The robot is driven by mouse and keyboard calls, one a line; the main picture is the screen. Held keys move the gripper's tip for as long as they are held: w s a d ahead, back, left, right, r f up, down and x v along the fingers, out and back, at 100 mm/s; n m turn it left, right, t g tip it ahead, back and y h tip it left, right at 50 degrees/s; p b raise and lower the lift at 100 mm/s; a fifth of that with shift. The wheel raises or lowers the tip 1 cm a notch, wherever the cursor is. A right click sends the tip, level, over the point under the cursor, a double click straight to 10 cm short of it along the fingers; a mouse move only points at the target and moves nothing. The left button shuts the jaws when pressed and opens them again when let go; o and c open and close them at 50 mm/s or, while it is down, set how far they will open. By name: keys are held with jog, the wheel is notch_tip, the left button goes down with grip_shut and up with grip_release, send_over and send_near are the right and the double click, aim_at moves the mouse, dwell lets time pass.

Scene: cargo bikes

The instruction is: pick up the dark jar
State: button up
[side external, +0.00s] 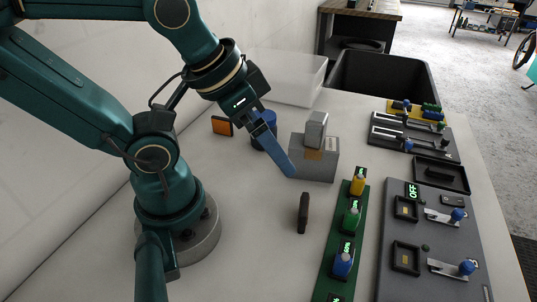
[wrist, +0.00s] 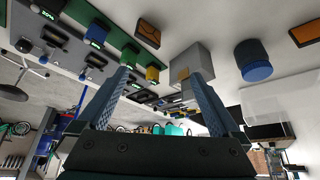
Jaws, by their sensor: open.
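The dark jar (side external: 262,140) stands on the table behind my gripper and is partly hidden by it in the side view. In the wrist view the dark jar (wrist: 250,55) shows fully, with a dark body and a blue lid, right of my fingers. My gripper (side external: 290,172) points down and to the right, with its blue fingertips in front of a grey box. In the wrist view my gripper (wrist: 158,75) has its fingers wide apart and nothing held between them. The jar is outside the fingers.
The grey box (side external: 314,164) carries a smaller grey block (side external: 316,130). An orange-faced block (side external: 222,126) lies left of the jar. A dark upright piece (side external: 303,213) stands in front. A green strip (side external: 335,250) and grey panels (side external: 435,250) fill the right. A clear bin (side external: 288,78) stands behind.

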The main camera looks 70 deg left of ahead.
jog(key=shift+r, duration=0.1)
notch_tip(320, 180, up, 4)
jog(key=m+g+y, duration=0.1)
jog(key=m+y, duration=1.2)
jog(key=m, duration=0.9)
send_over(264, 118)
jog(key=f, duration=1.2)
jog(key=shift+s+d+f, duration=0.15)
jog(key=shift+d+f, duration=0.2)
jog(key=shift+f, duration=0.05)
jog(key=shift+a+f, duration=0.1)
jog(key=shift+f, duration=0.55)
jog(key=shift+x, duration=2.45)
